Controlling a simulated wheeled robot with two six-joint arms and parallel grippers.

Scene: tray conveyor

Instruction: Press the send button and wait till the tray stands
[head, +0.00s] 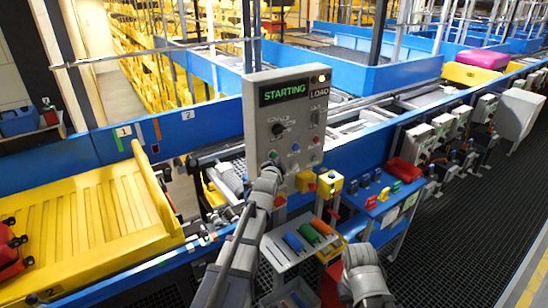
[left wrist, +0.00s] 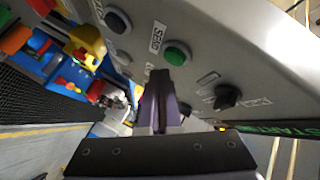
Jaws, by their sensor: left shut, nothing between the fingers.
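The grey control panel (head: 290,128) stands upright at the centre of the head view, and its display (head: 283,93) reads STARTING in green. In the left wrist view the green button (left wrist: 177,53) sits beside the SEND label. My left gripper (head: 271,164) is at the panel's lower left. In the left wrist view its shut, empty fingers (left wrist: 161,85) point at the panel, their tips just below the green button; I cannot tell whether they touch it. A large yellow tray (head: 95,208) lies at left. My right arm is at lower right; its fingers cannot be made out.
A lamp (head: 322,78) glows on the panel. A black button (left wrist: 118,21) and a dark knob (left wrist: 227,97) flank the green button. A blue stand (head: 384,204) with coloured items is right of the panel. A yellow tray (head: 468,74) carrying a pink case (head: 483,59) is at the back right.

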